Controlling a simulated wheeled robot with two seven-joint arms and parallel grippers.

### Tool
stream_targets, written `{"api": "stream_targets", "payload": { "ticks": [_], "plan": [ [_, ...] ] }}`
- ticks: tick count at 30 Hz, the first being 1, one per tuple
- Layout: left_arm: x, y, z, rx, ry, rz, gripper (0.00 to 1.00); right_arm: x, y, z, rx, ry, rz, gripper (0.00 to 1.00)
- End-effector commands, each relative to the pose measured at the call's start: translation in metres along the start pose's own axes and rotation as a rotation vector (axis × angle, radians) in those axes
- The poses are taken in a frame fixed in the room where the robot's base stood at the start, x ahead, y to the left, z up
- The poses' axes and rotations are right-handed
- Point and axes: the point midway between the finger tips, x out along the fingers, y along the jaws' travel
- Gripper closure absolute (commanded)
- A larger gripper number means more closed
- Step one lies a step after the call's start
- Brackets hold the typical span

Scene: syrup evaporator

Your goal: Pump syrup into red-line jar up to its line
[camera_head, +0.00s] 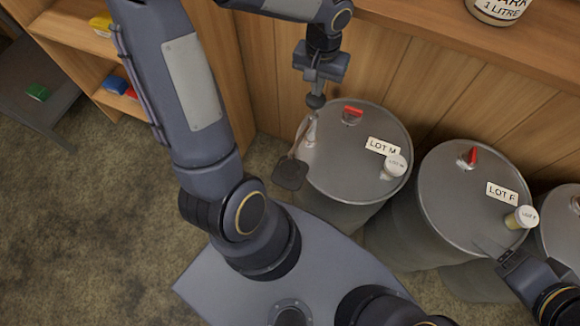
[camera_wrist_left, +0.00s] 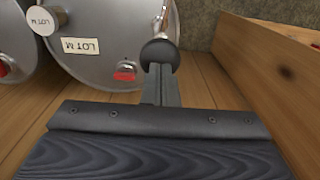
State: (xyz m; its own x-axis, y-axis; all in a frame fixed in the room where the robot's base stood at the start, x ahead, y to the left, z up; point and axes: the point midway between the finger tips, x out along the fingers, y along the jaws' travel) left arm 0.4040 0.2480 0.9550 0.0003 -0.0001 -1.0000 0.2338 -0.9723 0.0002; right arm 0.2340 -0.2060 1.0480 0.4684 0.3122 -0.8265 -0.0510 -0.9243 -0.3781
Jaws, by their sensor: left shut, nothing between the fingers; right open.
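My left gripper (camera_head: 312,84) is shut and empty above the LOT M drum (camera_head: 345,170). Its fingertips are at a dark round knob (camera_head: 316,101), also in the left wrist view (camera_wrist_left: 159,56); whether they touch is unclear. Below the knob, a pale upright fitting (camera_head: 311,130) stands at the drum's left edge. A dark flat square piece (camera_head: 290,173) hangs beside it on a thin arm. My right gripper (camera_head: 492,250) is open near the front of the LOT F drum (camera_head: 450,200). A jar marked 1 LITRE (camera_head: 498,8) is cut off at the top; no red line shows.
The drums carry red-handled fittings (camera_head: 352,115) and small white-capped containers (camera_head: 396,166). Another drum (camera_head: 562,230) is cut off at the right. A wooden counter (camera_head: 430,22) runs behind. Wooden shelves (camera_head: 75,50) stand at the left, with open floor before them.

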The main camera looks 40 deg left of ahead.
Motion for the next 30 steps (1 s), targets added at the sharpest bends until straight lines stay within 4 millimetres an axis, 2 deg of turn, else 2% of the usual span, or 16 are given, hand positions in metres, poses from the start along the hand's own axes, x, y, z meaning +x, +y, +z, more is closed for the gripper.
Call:
{"api": "stream_targets", "payload": {
  "ticks": [30],
  "plan": [
    [0.053, 0.0, 0.001, 0.001, -0.002, 0.0, 1.0, 0.037, 0.017, 0.019, 0.0, 0.0, 0.0, 0.32]
  ]
}}
